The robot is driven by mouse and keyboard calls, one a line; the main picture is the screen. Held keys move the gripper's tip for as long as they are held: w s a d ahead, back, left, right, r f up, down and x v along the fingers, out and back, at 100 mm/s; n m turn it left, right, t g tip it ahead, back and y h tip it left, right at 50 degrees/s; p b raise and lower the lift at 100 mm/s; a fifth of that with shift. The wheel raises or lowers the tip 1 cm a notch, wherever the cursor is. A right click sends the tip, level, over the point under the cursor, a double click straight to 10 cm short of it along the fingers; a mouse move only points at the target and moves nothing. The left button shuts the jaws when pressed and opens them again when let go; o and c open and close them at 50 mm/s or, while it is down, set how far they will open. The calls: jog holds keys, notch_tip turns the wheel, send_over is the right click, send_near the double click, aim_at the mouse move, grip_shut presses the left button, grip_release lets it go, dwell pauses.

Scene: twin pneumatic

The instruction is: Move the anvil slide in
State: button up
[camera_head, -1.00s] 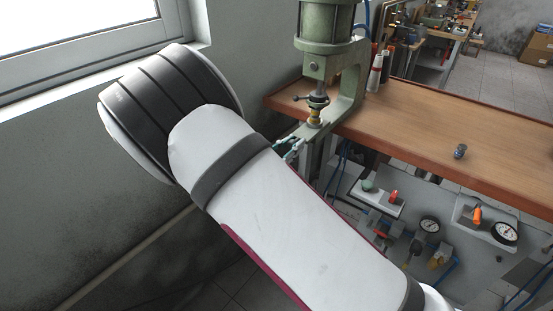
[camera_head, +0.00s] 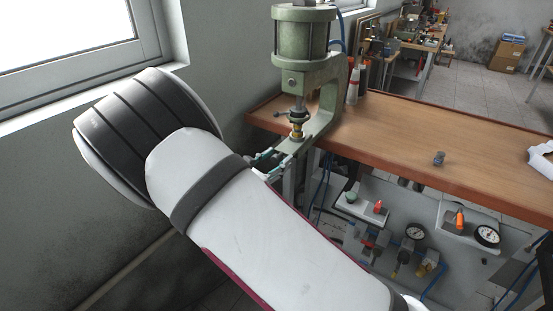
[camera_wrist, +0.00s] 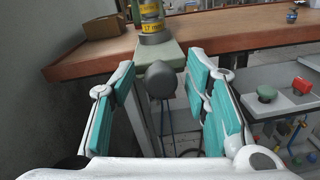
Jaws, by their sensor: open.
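The green press (camera_head: 305,40) stands at the left end of the wooden bench. Its anvil slide (camera_wrist: 160,53) shows in the wrist view as a pale green plate below the yellow-marked press part (camera_wrist: 151,16), reaching out past the bench's front edge. A dark grey round knob (camera_wrist: 161,80) is at the slide's near end. My gripper (camera_wrist: 160,75) is open, with one teal-padded finger on each side of the knob and gaps visible on both sides.
The wooden bench (camera_head: 430,165) runs to the right, with a small dark fitting (camera_head: 438,158) on it. Below it is a panel with gauges (camera_head: 487,235), a green button (camera_head: 351,197) and a red one (camera_head: 378,206). A wall and window are at left.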

jog(key=v, duration=1.1)
jog(key=shift+s+a, duration=0.1)
jog(key=shift+s, duration=0.05)
jog(key=s+d+r+m+g+y, duration=0.1)
jog(key=s+d+r+m+g, duration=0.25)
jog(key=d, duration=0.35)
jog(key=s+d+r+m+g+p, duration=0.1)
jog(key=s+d+r+m+g, duration=0.25)
jog(key=d+m, duration=0.2)
jog(key=s+d+r+m+g+y, duration=0.1)
jog(key=s+d+r+m+g, duration=0.3)
jog(key=d, duration=0.3)
jog(key=s+d+r+m+y+p, duration=0.1)
jog(key=s+r+m+y, duration=0.3)
jog(key=s, duration=0.5)
jog(key=s+d+r+m+t+y+p, duration=0.1)
jog(key=s+r+m+y, duration=0.4)
jog(key=s+m, duration=0.4)
jog(key=shift+s+d+r+t+y, duration=0.2)
jog(key=shift+s+r+t+y, duration=0.15)
jog(key=shift+s, duration=0.4)
